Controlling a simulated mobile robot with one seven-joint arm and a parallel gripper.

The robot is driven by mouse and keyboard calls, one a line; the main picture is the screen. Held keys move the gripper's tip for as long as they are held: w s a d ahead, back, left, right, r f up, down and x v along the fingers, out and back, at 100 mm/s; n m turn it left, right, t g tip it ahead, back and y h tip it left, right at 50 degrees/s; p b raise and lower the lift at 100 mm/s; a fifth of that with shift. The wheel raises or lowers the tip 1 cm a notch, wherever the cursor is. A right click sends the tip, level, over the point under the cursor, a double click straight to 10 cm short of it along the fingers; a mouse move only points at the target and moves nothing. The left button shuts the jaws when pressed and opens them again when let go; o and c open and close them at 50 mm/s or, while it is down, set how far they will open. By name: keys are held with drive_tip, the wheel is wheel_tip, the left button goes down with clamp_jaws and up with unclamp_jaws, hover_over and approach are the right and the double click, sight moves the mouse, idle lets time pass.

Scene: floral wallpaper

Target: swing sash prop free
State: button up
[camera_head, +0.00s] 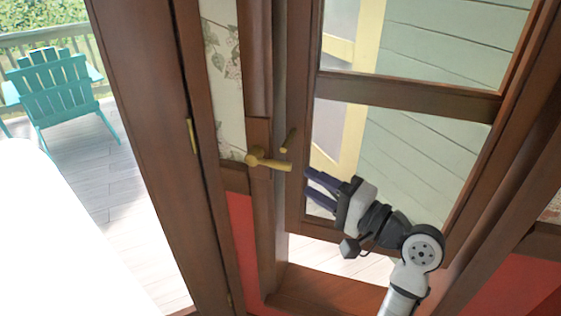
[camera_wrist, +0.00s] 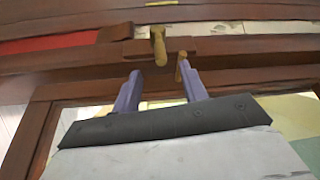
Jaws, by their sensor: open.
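A brass lever (camera_head: 268,162) sticks out from a wooden block on the brown post and points right toward the window sash (camera_head: 400,93). A smaller brass piece (camera_head: 288,140) stands just above it, by the sash edge. I cannot tell for sure which one is the sash prop. My gripper (camera_head: 308,181) is open and empty, just right of the lever's tip and apart from it. In the wrist view the lever (camera_wrist: 158,46) lies ahead between the finger lines, and the small brass piece (camera_wrist: 182,66) is close to the right fingertip.
The glazed sash stands in a brown wooden frame, with a sill (camera_head: 320,292) below. A brown door or jamb (camera_head: 155,150) with a brass hinge is to the left. Beyond it, a teal chair (camera_head: 62,88) stands on a deck. Red wall panels flank the frame.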

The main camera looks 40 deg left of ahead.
sight(288, 170)
drive_tip(key=a, duration=0.3)
drive_tip(key=a+p, duration=0.1)
drive_tip(key=a, duration=0.6)
drive_tip(key=shift+r+p, duration=0.3)
drive_tip(key=shift+r, duration=0.05)
drive_tip(key=shift+d, duration=0.1)
clamp_jaws()
